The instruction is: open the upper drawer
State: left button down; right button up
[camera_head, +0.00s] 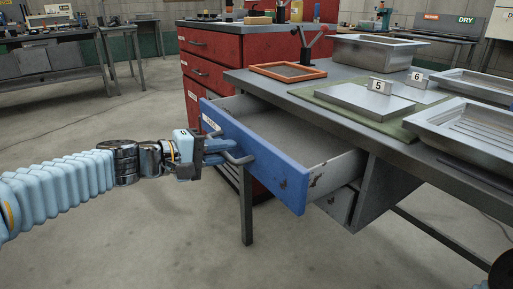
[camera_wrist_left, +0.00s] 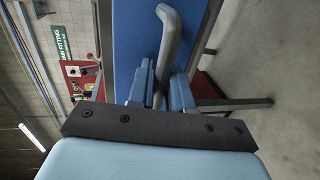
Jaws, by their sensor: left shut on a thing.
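The upper drawer (camera_head: 275,165) has a blue front and a grey inside. It stands pulled well out from under the grey workbench, and the part of it in view is empty. Its grey bar handle (camera_head: 238,158) runs along the blue front. My left gripper (camera_head: 222,148) is shut on the handle. In the left wrist view the handle (camera_wrist_left: 170,35) passes between the blue fingers (camera_wrist_left: 160,92). Part of the handle is hidden by the fingers. My right gripper is not in view.
The workbench (camera_head: 270,84) carries metal trays (camera_head: 470,130), a green mat (camera_head: 395,128) and an orange frame (camera_head: 288,71). A lower drawer (camera_head: 338,204) shows below. A red cabinet (camera_head: 215,45) stands behind. A bench leg (camera_head: 246,215) stands beneath. The floor in front is clear.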

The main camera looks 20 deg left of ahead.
pick_arm(q)
jog(key=f+b+v, duration=0.1)
jog(key=f+v, duration=0.1)
jog(key=v, duration=0.7)
jog(key=f+v, duration=0.2)
jog(key=v, duration=0.7)
jog(key=shift+s+a+b, duration=0.35)
jog(key=shift+s+a, duration=0.05)
jog(key=shift+s, duration=0.25)
jog(key=c, duration=1.2)
grip_release()
jog(key=p+v, duration=0.1)
jog(key=v, duration=1.3)
jog(key=shift+f, duration=0.1)
jog(key=shift+w, duration=0.1)
